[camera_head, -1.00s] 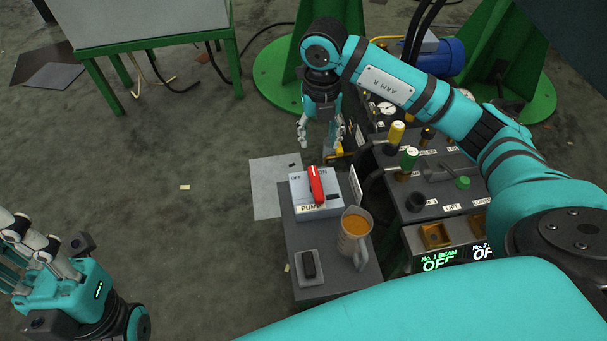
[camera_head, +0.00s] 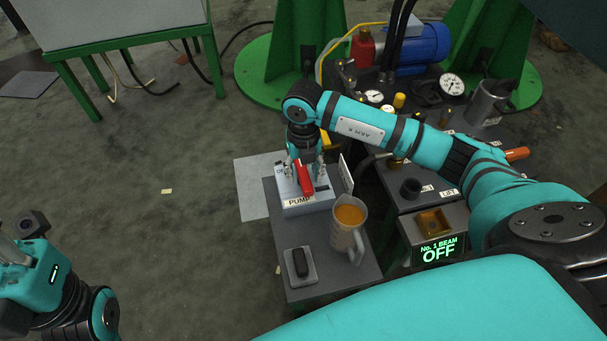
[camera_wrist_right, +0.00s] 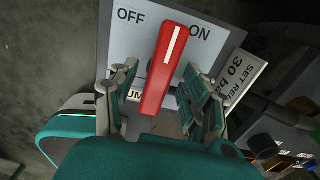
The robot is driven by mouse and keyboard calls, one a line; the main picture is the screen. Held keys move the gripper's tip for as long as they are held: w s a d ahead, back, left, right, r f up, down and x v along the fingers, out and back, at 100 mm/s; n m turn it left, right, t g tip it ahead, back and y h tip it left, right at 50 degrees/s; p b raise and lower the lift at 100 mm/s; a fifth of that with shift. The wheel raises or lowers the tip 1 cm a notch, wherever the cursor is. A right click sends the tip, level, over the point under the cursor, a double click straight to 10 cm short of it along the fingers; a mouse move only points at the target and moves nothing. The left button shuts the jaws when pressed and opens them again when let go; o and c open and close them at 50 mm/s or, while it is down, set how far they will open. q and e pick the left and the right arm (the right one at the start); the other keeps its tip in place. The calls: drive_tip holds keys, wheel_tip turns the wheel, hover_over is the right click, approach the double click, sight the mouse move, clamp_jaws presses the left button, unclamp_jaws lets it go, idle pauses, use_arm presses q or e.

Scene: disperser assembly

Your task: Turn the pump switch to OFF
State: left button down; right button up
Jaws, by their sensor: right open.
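The pump switch is a pale box (camera_head: 318,203) with a red lever (camera_head: 305,180) on top and a PUMP label on its front. In the right wrist view the red lever (camera_wrist_right: 167,70) points up with its white-striped end beside the ON label, right of the OFF label. My right gripper (camera_head: 304,171) is over the box, pointing down. In the wrist view my right gripper (camera_wrist_right: 162,88) is open, with one finger on each side of the lever and gaps visible. My left gripper (camera_head: 22,258) is at the left edge, partly cut off.
A sign plate (camera_head: 346,174) stands right of the box.

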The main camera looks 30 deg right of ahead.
drive_tip(key=shift+f, duration=0.15)
drive_tip(key=shift+c, duration=0.3)
clamp_jaws()
